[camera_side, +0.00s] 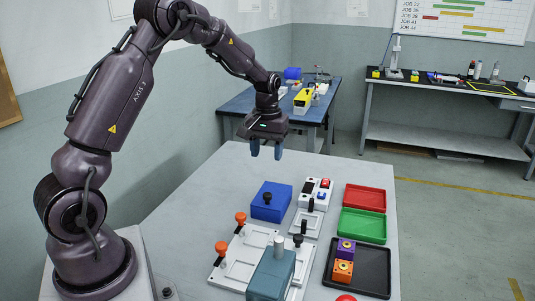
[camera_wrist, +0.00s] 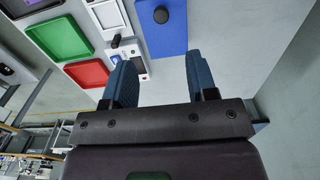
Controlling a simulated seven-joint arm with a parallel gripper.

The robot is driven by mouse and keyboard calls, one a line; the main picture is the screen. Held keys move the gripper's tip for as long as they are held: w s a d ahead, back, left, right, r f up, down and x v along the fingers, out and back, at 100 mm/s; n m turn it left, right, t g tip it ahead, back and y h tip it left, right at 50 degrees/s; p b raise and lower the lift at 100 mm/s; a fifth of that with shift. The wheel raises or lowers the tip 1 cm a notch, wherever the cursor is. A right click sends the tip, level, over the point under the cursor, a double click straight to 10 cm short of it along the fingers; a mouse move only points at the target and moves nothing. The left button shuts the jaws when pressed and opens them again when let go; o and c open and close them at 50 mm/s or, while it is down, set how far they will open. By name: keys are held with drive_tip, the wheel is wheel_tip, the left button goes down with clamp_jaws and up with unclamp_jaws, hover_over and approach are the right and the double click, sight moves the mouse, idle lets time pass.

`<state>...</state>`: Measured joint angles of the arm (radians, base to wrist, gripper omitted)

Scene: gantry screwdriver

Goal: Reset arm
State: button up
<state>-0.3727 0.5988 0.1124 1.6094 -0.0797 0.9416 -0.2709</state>
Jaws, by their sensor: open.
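My gripper (camera_side: 265,150) hangs above the far end of the grey table, pointing down, open with nothing between its fingers. In the wrist view its two blue fingers (camera_wrist: 160,82) stand well apart, with bare table between them. A blue block with a black knob (camera_side: 270,202) sits on the table below and nearer the camera than my gripper; it also shows at the top of the wrist view (camera_wrist: 162,35). A teal block with a grey cylinder on top (camera_side: 272,272) stands at the front, on or beside the white fixture plate (camera_side: 233,266).
Orange-knobbed clamps (camera_side: 221,247) stand at the fixture. A red tray (camera_side: 365,197), a green tray (camera_side: 362,226) and a black tray (camera_side: 375,277) line the right side. The black tray holds a purple block (camera_side: 346,248) and an orange block (camera_side: 343,270). A small control box (camera_side: 316,193) stands behind.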

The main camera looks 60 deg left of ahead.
drive_tip(key=s+d+r+m+t, duration=0.2)
drive_tip(key=s+d+r+m, duration=0.2)
drive_tip(key=s+d+r, duration=0.3)
drive_tip(key=s+d+r+m+t, duration=0.3)
drive_tip(key=s+d+r+m, duration=0.2)
drive_tip(key=s+d+r, duration=0.3)
drive_tip(key=s+d, duration=0.4)
drive_tip(key=s, duration=0.1)
drive_tip(key=shift+s+d+r+t, duration=0.2)
drive_tip(key=shift+s+d+t, duration=0.1)
drive_tip(key=shift+s, duration=0.05)
